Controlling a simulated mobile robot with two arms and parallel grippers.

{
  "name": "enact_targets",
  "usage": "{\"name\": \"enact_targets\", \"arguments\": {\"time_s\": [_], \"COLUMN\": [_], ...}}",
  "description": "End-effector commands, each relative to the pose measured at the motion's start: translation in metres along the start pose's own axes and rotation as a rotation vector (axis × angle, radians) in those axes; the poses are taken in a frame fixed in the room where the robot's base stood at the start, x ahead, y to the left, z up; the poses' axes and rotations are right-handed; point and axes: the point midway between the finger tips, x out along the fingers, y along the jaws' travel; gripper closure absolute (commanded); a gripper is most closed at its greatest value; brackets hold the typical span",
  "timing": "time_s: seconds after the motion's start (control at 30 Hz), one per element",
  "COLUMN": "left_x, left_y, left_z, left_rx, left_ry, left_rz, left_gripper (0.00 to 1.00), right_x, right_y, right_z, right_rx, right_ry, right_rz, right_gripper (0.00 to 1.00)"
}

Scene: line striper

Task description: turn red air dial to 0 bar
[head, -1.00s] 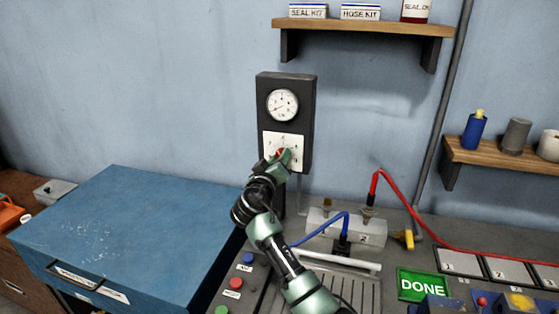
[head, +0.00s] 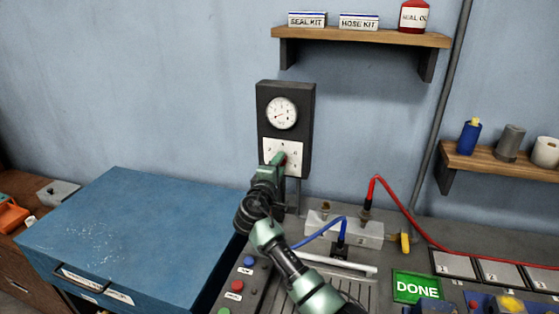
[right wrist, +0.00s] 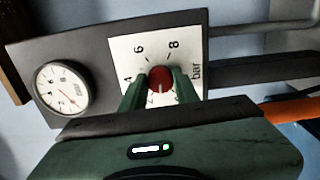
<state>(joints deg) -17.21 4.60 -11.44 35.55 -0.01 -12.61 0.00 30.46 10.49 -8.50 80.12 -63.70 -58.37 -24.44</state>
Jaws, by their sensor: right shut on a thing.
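The red air dial (right wrist: 161,78) sits on a white scale plate (right wrist: 128,50) marked with numbers and "bar". It lies between the two green fingers of my right gripper (right wrist: 160,88), which is shut on it. The plate is on a dark panel (head: 308,115) on the wall, below a round white pressure gauge (head: 281,113). The gauge also shows in the right wrist view (right wrist: 62,87), tilted. I cannot read the dial's exact setting. My left gripper is out of view.
A blue cabinet (head: 120,235) stands at the left. Below the panel are a grey block (head: 345,230) with blue and red cables, and a green DONE sign (head: 415,287). A wooden shelf (head: 360,37) is above the panel. The wall left of the panel is clear.

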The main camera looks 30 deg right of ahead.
Motion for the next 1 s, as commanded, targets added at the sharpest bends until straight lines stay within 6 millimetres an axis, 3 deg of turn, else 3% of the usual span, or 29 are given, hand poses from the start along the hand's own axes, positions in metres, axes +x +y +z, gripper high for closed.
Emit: {"name": "enact_targets", "arguments": {"time_s": [0.5,1.0], "left_x": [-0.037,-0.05], "left_y": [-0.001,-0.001], "left_z": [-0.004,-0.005], "left_rx": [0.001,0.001], "left_ry": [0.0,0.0], "left_rz": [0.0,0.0], "left_gripper": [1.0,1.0], "right_x": [-0.001,-0.001], "right_y": [0.002,-0.001], "right_z": [-0.001,-0.001], "right_rx": [-0.452,-0.64], "right_ry": [0.002,0.002], "right_rz": [-0.003,-0.004], "right_gripper": [1.0,1.0]}}
